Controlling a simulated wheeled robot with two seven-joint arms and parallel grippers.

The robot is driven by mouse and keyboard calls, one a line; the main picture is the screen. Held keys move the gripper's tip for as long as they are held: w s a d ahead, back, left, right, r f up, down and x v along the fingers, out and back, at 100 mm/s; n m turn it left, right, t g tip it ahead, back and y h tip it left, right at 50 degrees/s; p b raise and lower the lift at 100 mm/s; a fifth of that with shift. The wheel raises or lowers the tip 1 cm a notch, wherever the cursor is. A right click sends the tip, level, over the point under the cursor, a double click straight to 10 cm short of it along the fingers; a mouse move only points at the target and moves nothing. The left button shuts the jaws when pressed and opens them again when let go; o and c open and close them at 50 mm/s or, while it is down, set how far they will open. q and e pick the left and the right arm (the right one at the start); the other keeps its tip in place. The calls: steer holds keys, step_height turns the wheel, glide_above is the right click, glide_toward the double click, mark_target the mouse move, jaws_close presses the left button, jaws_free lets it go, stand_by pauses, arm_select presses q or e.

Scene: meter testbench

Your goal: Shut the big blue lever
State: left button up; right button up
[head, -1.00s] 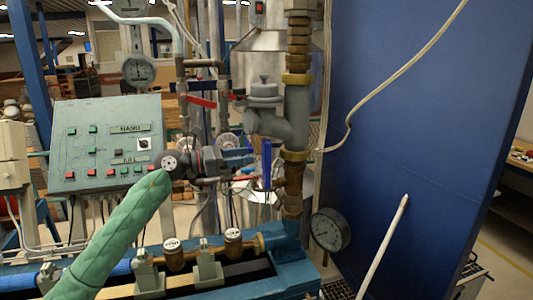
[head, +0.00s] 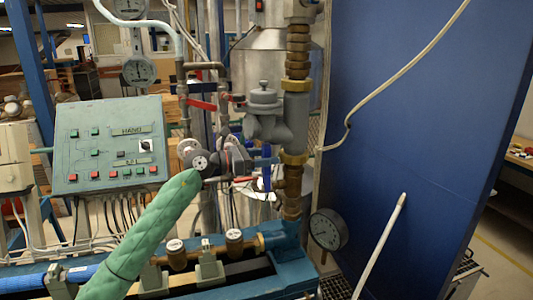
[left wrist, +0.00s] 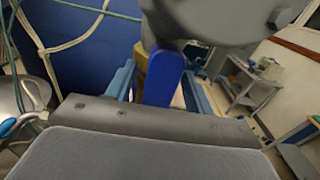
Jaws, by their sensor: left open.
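The big blue lever (head: 267,180) hangs roughly upright beside the brass and grey vertical pipe in the head view. In the left wrist view the blue lever (left wrist: 163,78) stands upright just beyond the gripper body, below a large grey round part. My left gripper (head: 266,162) is at the lever's height, with its light blue fingers open. In the left wrist view the fingers (left wrist: 160,85) show on either side of the lever, apart from each other. Whether either finger touches the lever cannot be told. My right gripper is out of view.
The grey valve body (head: 264,105) and brass-fitted pipe (head: 297,65) stand behind the lever. A red lever (head: 201,104) is at upper left. A round gauge (head: 327,229) sits at lower right, before a large blue panel (head: 420,120). A green control box (head: 110,145) stands left.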

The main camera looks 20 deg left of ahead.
arm_select(q)
steer(key=shift+d, duration=0.1)
jaws_close()
steer(key=shift+w, duration=0.1)
steer(key=shift+b, duration=0.35)
